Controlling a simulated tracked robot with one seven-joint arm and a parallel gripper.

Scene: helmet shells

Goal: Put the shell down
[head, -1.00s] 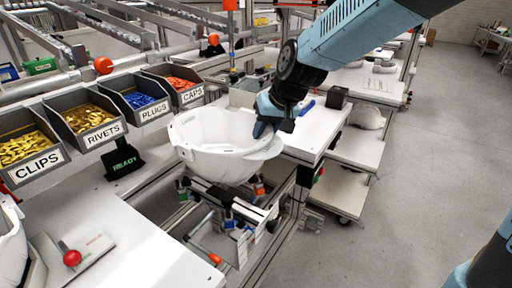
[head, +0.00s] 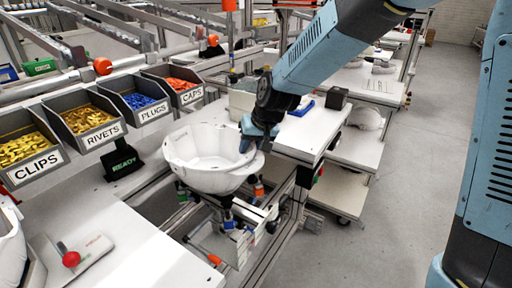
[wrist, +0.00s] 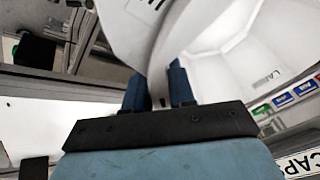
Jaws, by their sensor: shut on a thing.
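The white helmet shell (head: 207,160) is open side up in the head view, over the fixture (head: 232,218) between the benches. My gripper (head: 247,143) is shut on the shell's right rim. In the wrist view the two blue fingers of my gripper (wrist: 158,88) pinch the wall of the shell (wrist: 215,65). The fixture's blue, green and orange-tipped supports show just below the shell. I cannot tell whether the shell touches them.
Bins of clips (head: 22,148), rivets (head: 85,112), plugs (head: 137,97) and caps (head: 178,85) stand behind and left. Another white shell (head: 10,245) is at the left edge. A white bench (head: 305,130) is close on the right.

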